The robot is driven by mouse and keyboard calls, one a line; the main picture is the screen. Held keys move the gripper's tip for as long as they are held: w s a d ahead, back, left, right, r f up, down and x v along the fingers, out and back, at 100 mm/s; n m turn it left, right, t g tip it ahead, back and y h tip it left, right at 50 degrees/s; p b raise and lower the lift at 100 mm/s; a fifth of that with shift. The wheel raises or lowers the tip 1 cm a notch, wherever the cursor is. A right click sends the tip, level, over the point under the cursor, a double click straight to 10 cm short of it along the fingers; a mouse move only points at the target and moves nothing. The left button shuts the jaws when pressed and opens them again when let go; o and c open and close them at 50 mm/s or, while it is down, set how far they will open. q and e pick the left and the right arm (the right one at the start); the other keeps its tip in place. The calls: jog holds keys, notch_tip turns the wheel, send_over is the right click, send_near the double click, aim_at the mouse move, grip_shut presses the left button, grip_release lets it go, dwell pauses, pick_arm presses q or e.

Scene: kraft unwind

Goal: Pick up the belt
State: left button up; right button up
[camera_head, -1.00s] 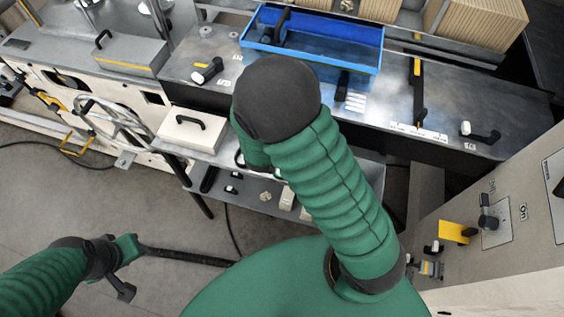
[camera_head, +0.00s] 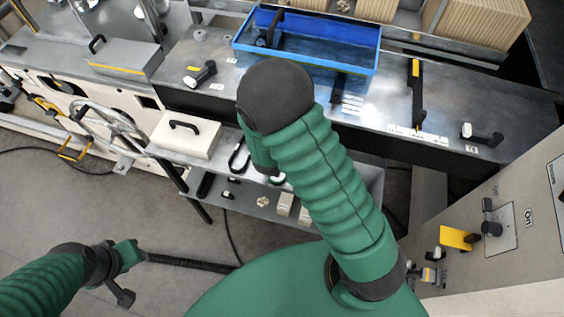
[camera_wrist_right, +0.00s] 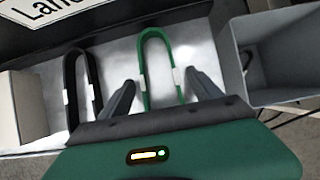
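In the right wrist view a green belt loop (camera_wrist_right: 142,70) lies on a pale metal shelf, with white bands on its sides. A black belt loop (camera_wrist_right: 69,82) with similar bands lies to its left. My right gripper (camera_wrist_right: 161,79) is open, its fingers on either side of the green loop, with no visible grip on it. In the head view the black belt (camera_head: 239,158) shows on the shelf beside my right arm, which hides most of the green belt and the right gripper. My left gripper (camera_head: 124,272) is low at the left, away from the belts; its opening is unclear.
A grey bin (camera_wrist_right: 259,60) stands right of the green belt and a pale box wall (camera_wrist_right: 28,105) stands at the left. In the head view a blue tray (camera_head: 305,58) sits on the bench. A white lidded box (camera_head: 184,133) stands left of the belts.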

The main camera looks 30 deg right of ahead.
jog(key=shift+s+d, duration=0.1)
jog(key=shift+d, duration=0.1)
jog(key=c, duration=0.5)
jog(key=shift+a, duration=0.35)
jog(key=c, duration=0.9)
